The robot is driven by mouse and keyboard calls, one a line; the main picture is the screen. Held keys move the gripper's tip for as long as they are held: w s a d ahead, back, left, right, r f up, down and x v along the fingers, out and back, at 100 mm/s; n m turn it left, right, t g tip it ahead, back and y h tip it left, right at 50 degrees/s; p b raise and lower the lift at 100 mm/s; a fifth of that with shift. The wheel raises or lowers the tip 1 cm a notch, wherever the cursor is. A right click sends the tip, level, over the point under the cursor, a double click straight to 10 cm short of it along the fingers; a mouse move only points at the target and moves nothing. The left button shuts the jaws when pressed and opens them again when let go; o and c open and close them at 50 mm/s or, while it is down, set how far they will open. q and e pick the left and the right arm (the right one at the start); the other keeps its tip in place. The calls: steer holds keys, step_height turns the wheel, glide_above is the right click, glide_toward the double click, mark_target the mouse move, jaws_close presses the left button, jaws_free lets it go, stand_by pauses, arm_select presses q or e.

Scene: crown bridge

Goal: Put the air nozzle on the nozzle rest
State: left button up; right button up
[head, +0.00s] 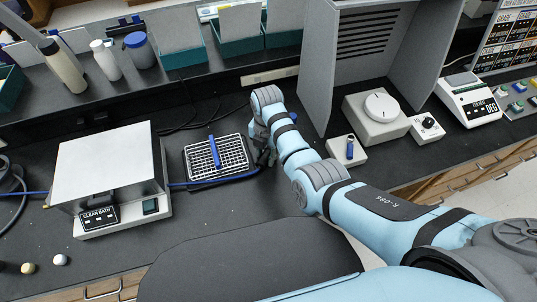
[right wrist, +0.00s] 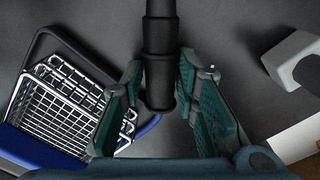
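The air nozzle (right wrist: 160,75) looks like a dark stepped cylinder between the fingers of my right gripper (right wrist: 160,80) in the right wrist view. A blue hose (right wrist: 150,126) curves close to its lower end. My right gripper (head: 263,153) appears closed on it, just right of the wire basket in the head view. The small pale block (head: 338,156) with a blue and dark upright piece, right of my gripper, looks like the nozzle rest. Part of it shows at the right of the right wrist view (right wrist: 290,68). My left gripper is out of view.
A wire basket (head: 231,160) with a blue handle sits on a dark tray left of my gripper. The clean bath (head: 108,165) stands farther left. A grey divider (head: 317,75) and a dial unit (head: 365,130) stand near the block. Bare bench lies in front of the basket.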

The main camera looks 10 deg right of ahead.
steer(key=shift+s+f, duration=0.1)
steer(key=shift+c, duration=0.5)
jaws_close()
